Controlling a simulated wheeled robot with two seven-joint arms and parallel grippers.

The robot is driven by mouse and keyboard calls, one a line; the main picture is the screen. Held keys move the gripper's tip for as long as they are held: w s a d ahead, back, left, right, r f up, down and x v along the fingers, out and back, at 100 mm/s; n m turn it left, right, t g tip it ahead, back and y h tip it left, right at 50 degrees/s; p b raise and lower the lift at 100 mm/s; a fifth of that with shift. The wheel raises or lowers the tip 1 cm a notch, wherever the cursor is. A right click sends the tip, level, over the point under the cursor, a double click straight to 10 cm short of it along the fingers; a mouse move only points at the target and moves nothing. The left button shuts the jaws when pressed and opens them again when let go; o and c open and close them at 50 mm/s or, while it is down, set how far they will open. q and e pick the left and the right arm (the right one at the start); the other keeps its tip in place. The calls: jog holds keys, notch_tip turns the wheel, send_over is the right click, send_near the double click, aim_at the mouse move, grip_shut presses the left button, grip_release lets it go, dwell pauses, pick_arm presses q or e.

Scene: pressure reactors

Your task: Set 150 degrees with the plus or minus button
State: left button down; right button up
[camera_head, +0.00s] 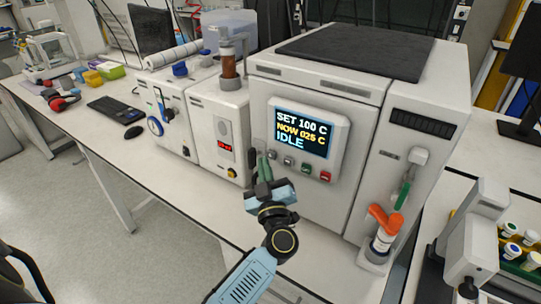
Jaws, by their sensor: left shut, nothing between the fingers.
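The reactor's control screen (303,134) faces me on the white front of the large unit. It reads "SET 100 C", "NOW 025 C" and "IDLE". Below the screen is a row of small buttons, among them a green button (307,171) and a red button (325,177). Their plus or minus marks are too small to read. My left gripper (262,164) is shut and empty, pointing up at the lower left of the panel, near the left end of the button row. I cannot tell whether it touches anything. My right gripper is not in view.
A smaller white unit (217,125) with a red display stands left of the reactor. A tray with several vials (512,248) is at the far right. The bench front left is mostly clear.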

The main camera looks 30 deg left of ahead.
pick_arm(q)
jog(key=shift+w, duration=0.1)
jog(key=shift+w, duration=0.35)
jog(key=shift+w, duration=0.35)
dwell(0.7)
jog(key=shift+s, duration=0.15)
jog(key=shift+s+p, duration=0.65)
jog(key=s+p, duration=0.2)
jog(key=s, duration=0.3)
jog(key=shift+a+p, duration=0.2)
jog(key=shift+p, duration=0.2)
